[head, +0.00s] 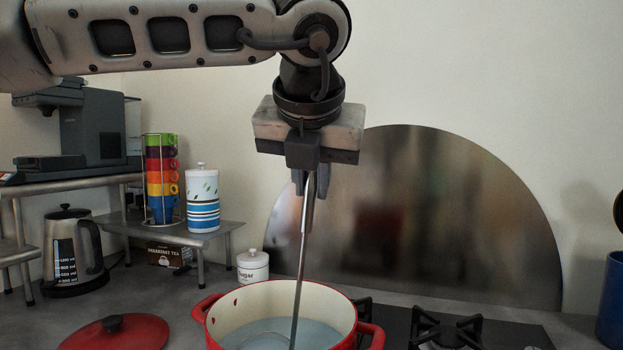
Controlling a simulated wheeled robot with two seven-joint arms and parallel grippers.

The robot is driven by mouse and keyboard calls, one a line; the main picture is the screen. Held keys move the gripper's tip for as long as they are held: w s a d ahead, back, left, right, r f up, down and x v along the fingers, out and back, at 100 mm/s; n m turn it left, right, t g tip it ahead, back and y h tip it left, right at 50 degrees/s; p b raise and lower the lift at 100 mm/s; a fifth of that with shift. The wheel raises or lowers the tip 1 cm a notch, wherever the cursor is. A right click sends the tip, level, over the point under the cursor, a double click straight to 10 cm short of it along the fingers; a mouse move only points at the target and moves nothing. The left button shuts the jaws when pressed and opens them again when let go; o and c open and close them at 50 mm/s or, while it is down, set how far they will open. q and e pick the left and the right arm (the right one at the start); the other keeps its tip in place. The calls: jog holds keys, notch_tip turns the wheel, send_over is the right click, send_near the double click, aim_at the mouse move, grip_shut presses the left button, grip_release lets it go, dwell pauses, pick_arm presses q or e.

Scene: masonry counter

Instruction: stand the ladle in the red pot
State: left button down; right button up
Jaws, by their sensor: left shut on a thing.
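The red pot (281,284) stands open on the counter at the bottom centre of the head view, with a cream inside and a greyish-blue content or floor. My left gripper (305,185) is above the pot, pointing down and shut on the upper end of the ladle (302,245). The ladle's thin metal handle hangs down, slightly tilted, and its lower end reaches inside the pot. Its bowl is only partly seen low in the pot, and I cannot tell whether it touches the bottom. My right gripper is not in view.
A red lid (117,333) lies left of the pot. A black gas hob (450,325) is at the right, before a round metal panel (430,220). A sugar jar (252,267), kettle (73,250) and small shelf (150,230) with stacked cups (162,180) stand at the left.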

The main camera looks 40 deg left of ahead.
pick_arm(q)
jog(key=c, duration=1.3)
grip_release()
